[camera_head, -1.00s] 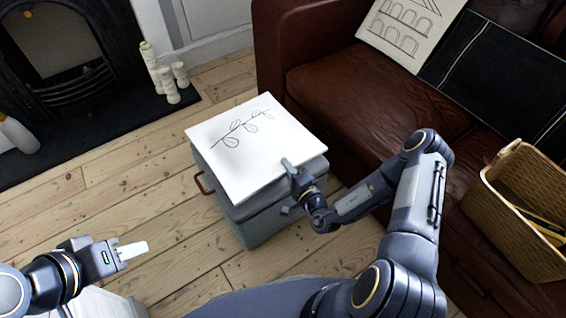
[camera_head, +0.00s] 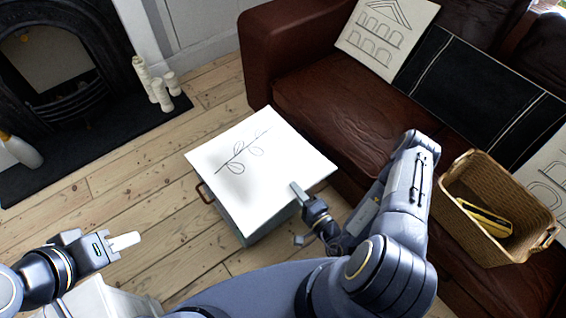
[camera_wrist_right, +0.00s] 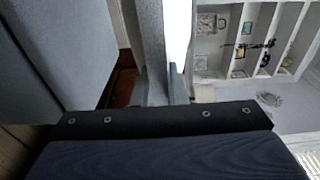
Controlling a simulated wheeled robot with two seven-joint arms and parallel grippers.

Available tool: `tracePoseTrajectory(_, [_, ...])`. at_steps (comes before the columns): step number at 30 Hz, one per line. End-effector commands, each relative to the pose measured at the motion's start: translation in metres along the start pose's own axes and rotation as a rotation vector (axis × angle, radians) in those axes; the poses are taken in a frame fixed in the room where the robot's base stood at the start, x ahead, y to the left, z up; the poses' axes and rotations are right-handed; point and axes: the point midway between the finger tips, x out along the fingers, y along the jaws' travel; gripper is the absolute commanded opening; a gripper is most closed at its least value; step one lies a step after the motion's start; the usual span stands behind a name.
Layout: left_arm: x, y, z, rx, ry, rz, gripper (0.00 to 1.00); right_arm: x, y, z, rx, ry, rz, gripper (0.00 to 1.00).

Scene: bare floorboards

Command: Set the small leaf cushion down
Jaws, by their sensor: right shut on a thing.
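The small leaf cushion (camera_head: 225,180) is a white square with a leafy sprig drawn on it. It lies nearly flat over a grey-blue box (camera_head: 240,224) with a brown side handle. My right gripper (camera_head: 299,192) is shut on the cushion's near right edge. In the right wrist view, the cushion's pale edge (camera_wrist_right: 179,35) is between the fingers (camera_wrist_right: 166,85), and a gap shows between it and the box (camera_wrist_right: 65,50). The cushion hides the box top in the head view. My left gripper (camera_head: 125,241) is at the lower left, away from the cushion; its opening is unclear.
A brown leather sofa (camera_head: 330,110) stands right behind the box, with a house-drawing cushion (camera_head: 385,35), a dark throw (camera_head: 470,80) and a wicker basket (camera_head: 470,229). A black fireplace (camera_head: 60,70) and candles (camera_head: 160,95) are at the left. Floorboards left of the box are clear.

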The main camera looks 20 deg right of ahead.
Motion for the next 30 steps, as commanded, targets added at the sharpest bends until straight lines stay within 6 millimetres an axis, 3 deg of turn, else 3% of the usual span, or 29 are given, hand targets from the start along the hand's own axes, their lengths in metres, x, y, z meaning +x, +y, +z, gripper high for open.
tracePoseTrajectory(5, [-0.003,0.001,-0.001,0.0,0.0,0.0,0.36,-0.004,-0.006,-0.001,0.0,-0.004,-0.006,0.0])
tracePoseTrajectory(10, [-0.003,0.001,-0.001,0.0,0.0,0.0,0.36,0.013,-0.027,-0.015,-0.011,-0.048,-0.014,0.0])
tracePoseTrajectory(15, [-0.003,0.001,-0.001,0.0,0.0,0.0,0.36,0.044,-0.076,-0.037,-0.022,-0.123,-0.017,0.0])
tracePoseTrajectory(21, [-0.002,0.001,-0.001,0.0,0.0,0.0,0.36,0.07,-0.133,-0.049,-0.018,-0.18,-0.009,0.0])
tracePoseTrajectory(30, [-0.003,0.001,-0.001,0.0,0.0,0.0,0.36,0.085,-0.186,-0.053,-0.009,-0.21,-0.006,0.0])
